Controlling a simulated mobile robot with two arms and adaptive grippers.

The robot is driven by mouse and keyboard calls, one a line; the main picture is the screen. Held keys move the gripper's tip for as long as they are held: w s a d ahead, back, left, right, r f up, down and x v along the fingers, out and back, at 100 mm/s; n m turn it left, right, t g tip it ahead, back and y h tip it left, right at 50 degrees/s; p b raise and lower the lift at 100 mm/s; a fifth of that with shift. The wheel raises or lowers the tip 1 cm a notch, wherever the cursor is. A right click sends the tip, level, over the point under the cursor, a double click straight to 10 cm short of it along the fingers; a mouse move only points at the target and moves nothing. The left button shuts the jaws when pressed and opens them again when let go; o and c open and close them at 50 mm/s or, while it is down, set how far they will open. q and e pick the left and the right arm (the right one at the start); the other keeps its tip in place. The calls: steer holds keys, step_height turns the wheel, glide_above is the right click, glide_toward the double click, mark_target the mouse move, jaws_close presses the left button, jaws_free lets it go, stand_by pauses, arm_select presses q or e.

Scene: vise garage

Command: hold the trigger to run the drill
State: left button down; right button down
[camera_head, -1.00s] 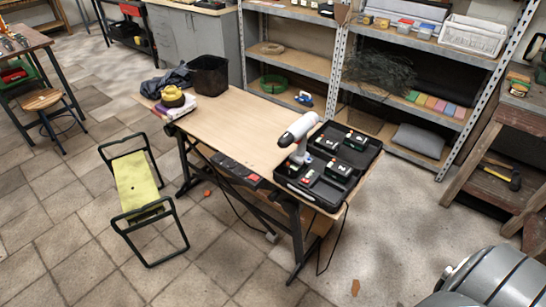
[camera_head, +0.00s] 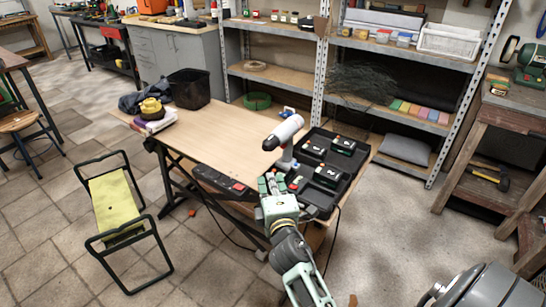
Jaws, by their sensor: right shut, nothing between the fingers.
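The trigger is too small to make out. My left gripper is not in view.
The open black case (camera_head: 327,186) with battery packs fills the bench's right end. A black bin (camera_head: 188,89) and a yellow object (camera_head: 151,106) on folded cloths sit at the far left end. The bench middle is clear. A yellow-seated folding stool (camera_head: 116,205) stands left.

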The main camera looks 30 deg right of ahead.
steer(key=shift+r, duration=0.15)
steer(key=s+d+x, duration=0.1)
steer(key=d+x, duration=0.1)
steer(key=x, duration=1)
steer(key=shift+w+d+p, duration=0.3)
steer(key=shift+d+p, duration=0.15)
